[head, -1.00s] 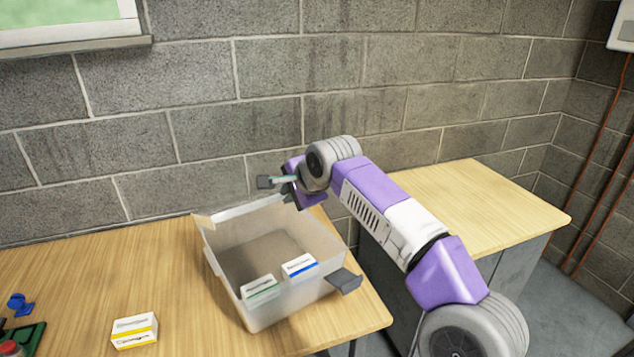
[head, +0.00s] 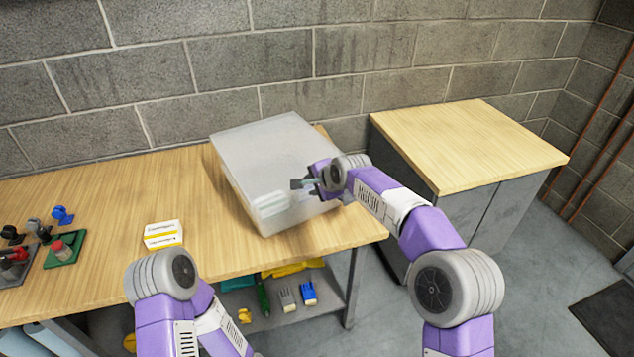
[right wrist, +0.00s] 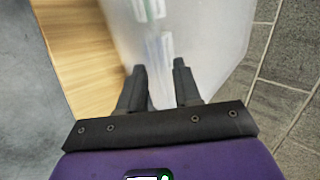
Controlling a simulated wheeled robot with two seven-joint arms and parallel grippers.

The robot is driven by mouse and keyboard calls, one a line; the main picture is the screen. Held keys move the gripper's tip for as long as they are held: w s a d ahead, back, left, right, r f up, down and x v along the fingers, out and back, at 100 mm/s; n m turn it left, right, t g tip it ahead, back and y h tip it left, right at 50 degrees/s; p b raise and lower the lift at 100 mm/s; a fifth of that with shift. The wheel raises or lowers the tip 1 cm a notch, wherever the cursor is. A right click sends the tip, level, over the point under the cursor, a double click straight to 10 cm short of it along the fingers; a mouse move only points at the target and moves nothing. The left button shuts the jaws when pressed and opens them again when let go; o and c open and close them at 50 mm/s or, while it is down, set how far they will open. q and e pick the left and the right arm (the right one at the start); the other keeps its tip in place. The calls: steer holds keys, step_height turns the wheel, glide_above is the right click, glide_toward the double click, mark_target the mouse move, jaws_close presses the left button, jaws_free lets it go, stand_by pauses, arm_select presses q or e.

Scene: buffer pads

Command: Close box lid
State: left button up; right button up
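The translucent box (head: 270,206) stands at the right end of the wooden table, and its frosted lid (head: 262,148) now lies over the top. Whether the lid is fully pressed down I cannot tell. White cartons show faintly through it, also in the right wrist view (right wrist: 150,10). My right gripper (head: 305,184) is at the box's right front part, at lid height. In the right wrist view its two dark fingers (right wrist: 160,80) are apart with the box's clear plastic just beyond them and nothing visibly held. My left arm comes in at the bottom, its gripper out of frame.
A white and yellow carton (head: 163,235) lies on the table (head: 110,210) left of the box. A green tray (head: 65,248) with small parts sits farther left. A wood-topped cabinet (head: 470,140) stands to the right, and a block wall is close behind.

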arm_select(q)
steer(key=shift+r+p, duration=0.6)
steer(key=shift+r, duration=0.05)
arm_select(e)
steer(key=v, duration=0.7)
steer(key=shift+s+d+r, duration=0.15)
steer(key=shift+d+r, duration=0.05)
steer(key=shift+d, duration=0.05)
